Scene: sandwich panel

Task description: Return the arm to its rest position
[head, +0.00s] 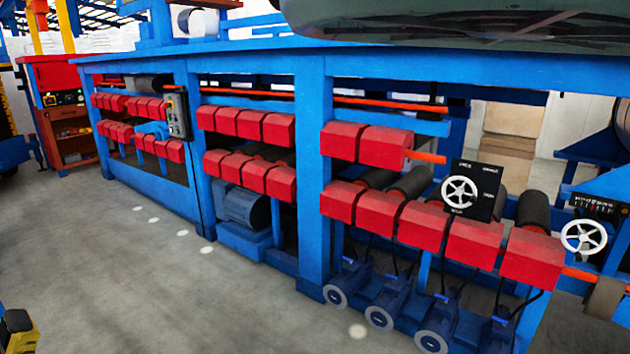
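My gripper does not show in the head view, and no arm link can be made out with certainty. The arm's pose cannot be seen from here. A small yellow and black piece (19,331) shows at the lower left edge; I cannot tell what it belongs to.
A long blue machine frame (313,150) with rows of red blocks (422,224) and a white handwheel (459,191) fills the middle and right. A red cabinet (62,110) stands at the far left. The grey floor (140,275) is clear at the lower left.

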